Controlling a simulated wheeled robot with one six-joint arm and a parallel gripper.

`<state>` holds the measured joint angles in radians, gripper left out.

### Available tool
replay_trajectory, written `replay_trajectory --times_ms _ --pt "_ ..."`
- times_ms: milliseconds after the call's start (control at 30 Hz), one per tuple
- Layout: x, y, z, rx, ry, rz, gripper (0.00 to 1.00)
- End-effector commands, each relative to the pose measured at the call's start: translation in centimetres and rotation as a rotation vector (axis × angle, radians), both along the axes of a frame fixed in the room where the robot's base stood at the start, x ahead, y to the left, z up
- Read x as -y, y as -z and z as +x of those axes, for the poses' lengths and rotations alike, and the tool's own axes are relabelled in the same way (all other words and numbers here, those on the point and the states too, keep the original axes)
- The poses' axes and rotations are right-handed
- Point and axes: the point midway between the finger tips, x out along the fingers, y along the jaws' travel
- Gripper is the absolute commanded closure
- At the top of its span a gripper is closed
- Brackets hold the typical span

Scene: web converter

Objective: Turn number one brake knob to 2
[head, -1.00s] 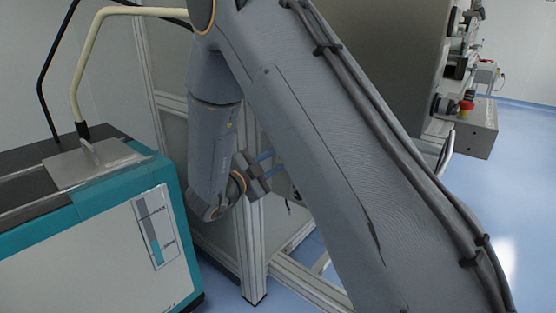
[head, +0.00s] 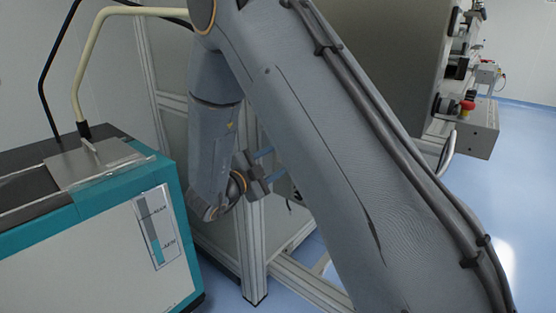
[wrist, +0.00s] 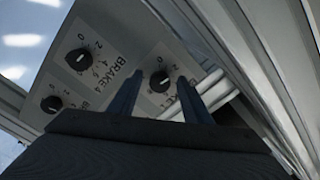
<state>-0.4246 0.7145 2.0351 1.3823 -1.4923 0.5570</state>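In the wrist view, a black round knob (wrist: 160,81) on a grey panel lies between my fingertips as seen in the picture. Its scale shows 0 and 2 at its upper side. The label beside it is partly hidden by my right finger, and its number is hard to read. I cannot tell exactly where its pointer stands. My gripper (wrist: 161,77) is open, with its two dark blue fingers on either side of the knob. I cannot tell whether they touch it. In the head view, my gripper (head: 268,164) points right, its fingertips hidden behind my arm.
Two more knobs, one upper left (wrist: 77,60) and one lower left (wrist: 52,104), sit close on the panel beside a "BRAKE 4" label. A metal frame profile (wrist: 255,70) runs close on the right. A teal-and-white cabinet (head: 100,250) stands left of my gripper in the head view.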

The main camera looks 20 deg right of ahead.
Motion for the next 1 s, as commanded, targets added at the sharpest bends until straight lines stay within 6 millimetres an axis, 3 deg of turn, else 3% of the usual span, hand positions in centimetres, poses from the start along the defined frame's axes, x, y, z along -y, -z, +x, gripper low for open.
replay_trajectory --times_ms 267,700,1000 --pt "-0.2 -0.1 -0.1 0.001 0.001 0.000 0.56" --pt "-5.4 -0.1 -3.8 0.001 -0.002 -0.001 0.56" --pt "-6.4 0.0 -4.6 0.000 0.000 0.000 0.56"
